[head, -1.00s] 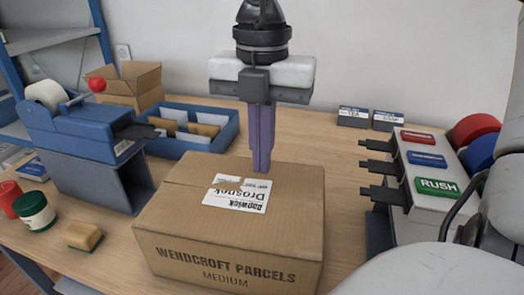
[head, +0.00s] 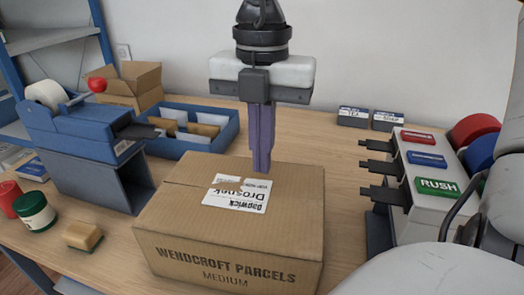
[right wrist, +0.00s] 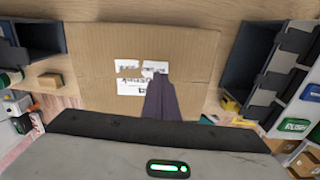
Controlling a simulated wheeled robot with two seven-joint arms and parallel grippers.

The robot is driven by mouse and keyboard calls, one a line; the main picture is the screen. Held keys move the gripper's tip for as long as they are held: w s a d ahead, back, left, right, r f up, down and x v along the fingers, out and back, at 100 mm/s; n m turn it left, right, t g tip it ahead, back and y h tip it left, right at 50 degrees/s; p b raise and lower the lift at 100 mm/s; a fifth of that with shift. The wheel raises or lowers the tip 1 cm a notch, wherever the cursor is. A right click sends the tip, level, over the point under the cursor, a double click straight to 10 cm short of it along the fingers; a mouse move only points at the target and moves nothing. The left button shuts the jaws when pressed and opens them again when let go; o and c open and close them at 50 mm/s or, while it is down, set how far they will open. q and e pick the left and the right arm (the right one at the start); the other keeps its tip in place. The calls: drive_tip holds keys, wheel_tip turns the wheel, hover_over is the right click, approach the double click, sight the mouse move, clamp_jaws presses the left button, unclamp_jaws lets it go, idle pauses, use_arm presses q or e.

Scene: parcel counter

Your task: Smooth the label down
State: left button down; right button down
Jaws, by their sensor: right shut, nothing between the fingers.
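A white address label (head: 238,194) with black print lies on top of a closed cardboard parcel box (head: 228,270). Its upper left part looks torn or lifted, with a brown gap across it. My right gripper (head: 262,170) is shut and empty, its purple fingers pointing down at the label's far edge. I cannot tell whether the fingertips touch the label. In the right wrist view the fingers (right wrist: 160,98) overlap the lower right of the label (right wrist: 130,88), hiding part of it. My left gripper is not in view.
A blue tape dispenser (head: 75,130) stands left of the box, with a sponge (head: 83,236) and a green jar (head: 36,212) nearby. A blue tray (head: 190,128) is behind.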

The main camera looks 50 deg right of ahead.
drive_tip(key=shift+r, duration=0.1)
